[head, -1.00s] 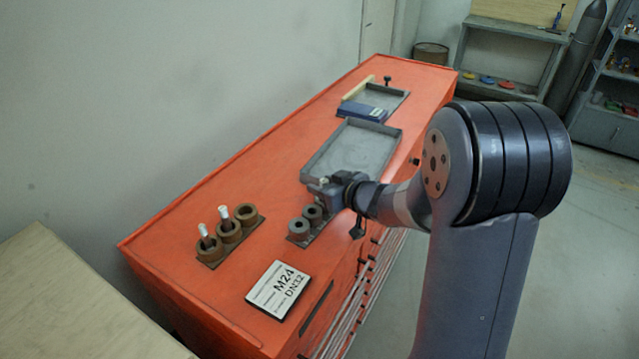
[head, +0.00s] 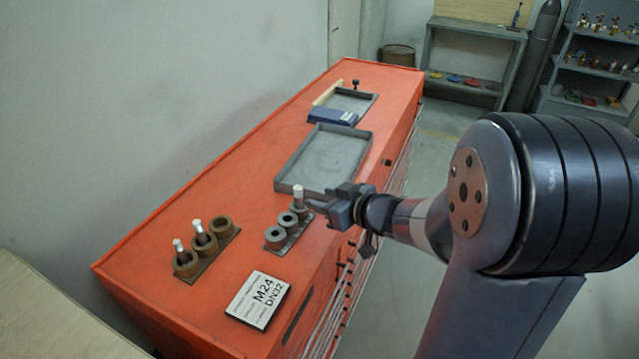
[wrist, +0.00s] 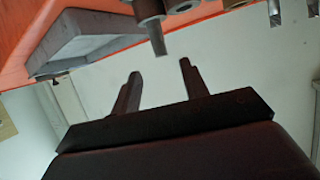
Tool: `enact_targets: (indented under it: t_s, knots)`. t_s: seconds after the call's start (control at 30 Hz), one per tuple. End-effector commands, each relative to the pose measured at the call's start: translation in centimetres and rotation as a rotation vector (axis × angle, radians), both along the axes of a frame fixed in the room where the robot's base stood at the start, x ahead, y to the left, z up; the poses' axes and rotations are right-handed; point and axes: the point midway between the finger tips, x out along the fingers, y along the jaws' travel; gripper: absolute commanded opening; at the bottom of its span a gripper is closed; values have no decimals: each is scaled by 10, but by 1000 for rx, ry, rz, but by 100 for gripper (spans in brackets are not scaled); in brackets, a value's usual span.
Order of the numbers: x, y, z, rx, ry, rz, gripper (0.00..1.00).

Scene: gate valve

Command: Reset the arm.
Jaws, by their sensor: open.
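My gripper (head: 318,206) is above the right edge of the orange cabinet, beside the grey ring holder (head: 274,240). A pale-topped pin (head: 298,196) stands at the holder's far end, just left of the fingertips. In the wrist view, the two fingers of my gripper (wrist: 158,72) are apart with nothing between them. A grey cylinder with a narrow tip (wrist: 158,42) shows beyond the fingers there, apart from them. My forearm hides part of the cabinet's right side.
A brown ring holder (head: 226,228) with two white-topped pins stands to the left. A label plate (head: 258,300) lies at the front. A grey tray (head: 322,158), a blue box (head: 333,116) and a smaller tray lie farther back. Open floor lies to the right.

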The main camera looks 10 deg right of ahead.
Motion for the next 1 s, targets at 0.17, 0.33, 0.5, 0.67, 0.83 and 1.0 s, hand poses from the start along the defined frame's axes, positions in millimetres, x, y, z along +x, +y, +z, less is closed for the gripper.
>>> enact_targets:
  t_s: [0.17,0.33,0.5,0.67,0.83,1.0]
  knots:
    - [10,7,-6,-1,1,2,42]
    - [32,24,-18,-1,2,4,42]
    - [56,41,-30,0,3,4,42]
    - [77,56,-40,-1,2,2,42]
    - [91,65,-52,-1,1,0,42]
    - [90,64,-31,0,-2,-1,42]
